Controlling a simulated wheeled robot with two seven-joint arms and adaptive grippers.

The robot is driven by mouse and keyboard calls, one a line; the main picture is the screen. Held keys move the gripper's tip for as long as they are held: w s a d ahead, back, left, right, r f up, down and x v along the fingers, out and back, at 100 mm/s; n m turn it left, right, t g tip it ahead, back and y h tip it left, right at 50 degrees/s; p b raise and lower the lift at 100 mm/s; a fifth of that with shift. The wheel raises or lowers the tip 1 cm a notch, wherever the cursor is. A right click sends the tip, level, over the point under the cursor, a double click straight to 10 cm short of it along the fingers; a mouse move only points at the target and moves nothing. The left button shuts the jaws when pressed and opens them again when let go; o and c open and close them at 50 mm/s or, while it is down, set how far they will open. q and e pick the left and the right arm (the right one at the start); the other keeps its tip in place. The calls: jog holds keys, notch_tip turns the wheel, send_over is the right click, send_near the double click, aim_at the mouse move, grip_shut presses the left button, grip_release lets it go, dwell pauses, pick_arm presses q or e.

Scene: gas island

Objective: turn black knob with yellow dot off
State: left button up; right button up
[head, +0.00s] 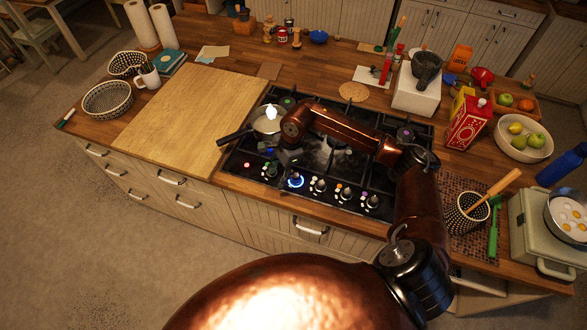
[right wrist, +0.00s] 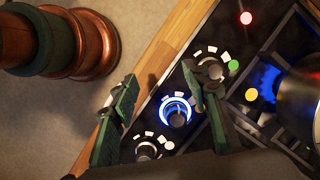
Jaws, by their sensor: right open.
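Black knobs line the front edge of the black gas stove (head: 330,157). One black knob (right wrist: 176,115) has a lit blue ring, also seen in the head view (head: 296,181). A yellow dot (right wrist: 251,94) shows on the stove in the right wrist view; I cannot tell for sure which knob it marks. Blue light glows by the burner beyond it. My right gripper (right wrist: 158,76) is open and empty, its fingers on either side above the lit knob's area. One finger partly covers the neighbouring knob (right wrist: 211,70). My left gripper is not in view.
A pot (head: 267,122) with its handle to the left stands on the stove's left side, close to my right gripper. A wooden board (head: 185,118) lies left of the stove. A woven utensil pot (head: 465,213) stands to the right. The floor in front is clear.

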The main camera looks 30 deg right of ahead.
aim_at(297, 175)
jog(key=d+h, duration=0.1)
jog(key=d, duration=0.1)
jog(key=d+h, duration=0.1)
jog(key=d, duration=0.2)
jog(key=w+d+h, duration=0.1)
jog(key=d, duration=0.2)
jog(key=shift+r+g, duration=0.3)
jog(key=shift+r, duration=0.05)
notch_tip(297, 175, down, 7)
jog(key=shift+d+f+p, duration=0.1)
jog(key=shift+f+p, duration=0.1)
jog(key=shift+p, duration=0.6)
jog(key=shift+c, duration=0.2)
jog(key=c, duration=1.1)
